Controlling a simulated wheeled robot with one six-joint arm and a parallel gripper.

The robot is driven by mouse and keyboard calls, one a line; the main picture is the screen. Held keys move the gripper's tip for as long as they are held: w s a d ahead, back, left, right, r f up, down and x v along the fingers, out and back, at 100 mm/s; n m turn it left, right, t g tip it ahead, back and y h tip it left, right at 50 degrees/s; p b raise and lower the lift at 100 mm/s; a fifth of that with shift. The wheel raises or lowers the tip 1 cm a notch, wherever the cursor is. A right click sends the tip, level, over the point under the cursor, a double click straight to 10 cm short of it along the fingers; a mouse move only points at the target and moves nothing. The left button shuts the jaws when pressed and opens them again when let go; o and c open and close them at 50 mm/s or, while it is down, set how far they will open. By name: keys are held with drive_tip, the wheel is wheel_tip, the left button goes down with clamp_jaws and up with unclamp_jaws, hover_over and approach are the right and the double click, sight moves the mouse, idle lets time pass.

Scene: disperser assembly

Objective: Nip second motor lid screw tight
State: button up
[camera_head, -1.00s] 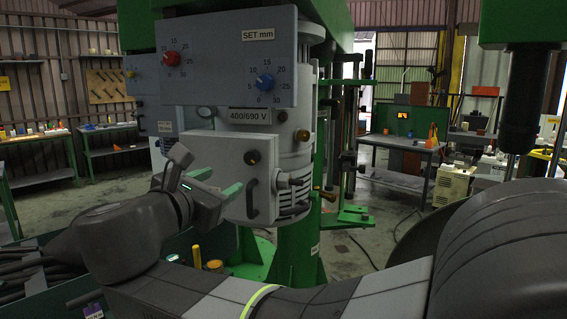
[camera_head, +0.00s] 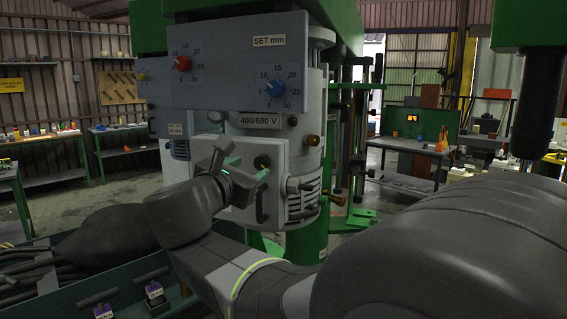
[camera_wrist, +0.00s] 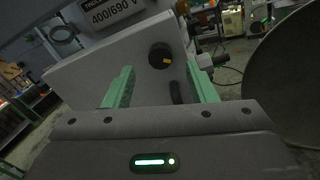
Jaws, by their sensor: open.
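The motor lid (camera_head: 277,158) is a light grey box front below the 400/690 V label, on the grey motor. A dark round screw knob (camera_head: 262,162) sits on its upper part. In the wrist view the knob (camera_wrist: 160,55) is black with a yellow mark and shows between and beyond my fingertips. I cannot tell whether it is the second screw. My gripper (camera_head: 246,166) is open and empty in front of the lid, its green fingers partly covering it. In the wrist view my gripper (camera_wrist: 160,76) has its fingers wide apart, not touching the knob.
A black handle (camera_wrist: 176,92) stands on the lid below the knob. The blue-grey SET mm panel (camera_head: 225,75) overhangs above. A green-edged bin (camera_head: 120,290) with dark parts is at lower left.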

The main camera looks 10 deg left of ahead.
sight(260, 162)
drive_tip(key=shift+x, duration=2.45)
drive_tip(key=c, duration=1)
